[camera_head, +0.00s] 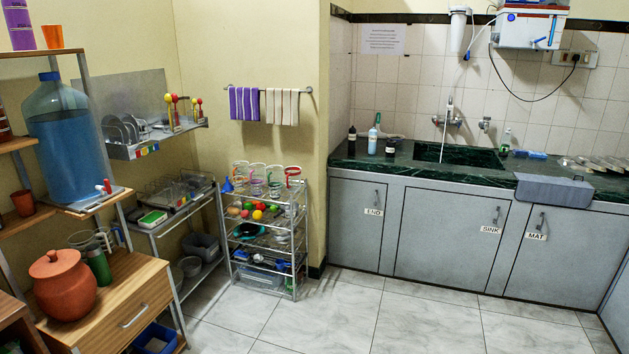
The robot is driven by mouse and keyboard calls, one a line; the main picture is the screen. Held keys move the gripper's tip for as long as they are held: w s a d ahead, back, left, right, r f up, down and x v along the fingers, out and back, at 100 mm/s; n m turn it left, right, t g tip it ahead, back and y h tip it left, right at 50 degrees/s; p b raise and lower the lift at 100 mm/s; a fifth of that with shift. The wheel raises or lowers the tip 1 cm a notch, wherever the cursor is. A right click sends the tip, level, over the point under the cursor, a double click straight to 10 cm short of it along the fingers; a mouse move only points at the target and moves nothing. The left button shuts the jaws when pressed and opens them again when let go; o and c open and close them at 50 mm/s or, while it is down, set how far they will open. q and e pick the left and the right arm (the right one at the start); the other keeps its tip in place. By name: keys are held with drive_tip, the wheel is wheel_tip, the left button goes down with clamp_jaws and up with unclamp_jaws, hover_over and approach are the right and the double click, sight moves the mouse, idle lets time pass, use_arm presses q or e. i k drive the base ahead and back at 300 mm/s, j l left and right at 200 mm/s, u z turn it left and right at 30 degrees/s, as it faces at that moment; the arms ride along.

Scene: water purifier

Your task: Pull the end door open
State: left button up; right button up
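The end door (352,228) is the leftmost grey cabinet door under the green counter. It carries a white label (373,212) that appears to read "END". Its small dark handle (376,197) is upright near the upper right corner of the door. The door looks shut, flush with the cabinet front. Neither of my grippers is in view.
The sink door (450,238) and the mat door (555,260) are also shut. A wire rack (295,240) with glasses and colourful items stands to the left of the end door. The tiled floor (400,320) before the cabinets is clear. A grey item (553,190) overhangs the counter.

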sight(356, 210)
drive_tip(key=i, duration=2.1)
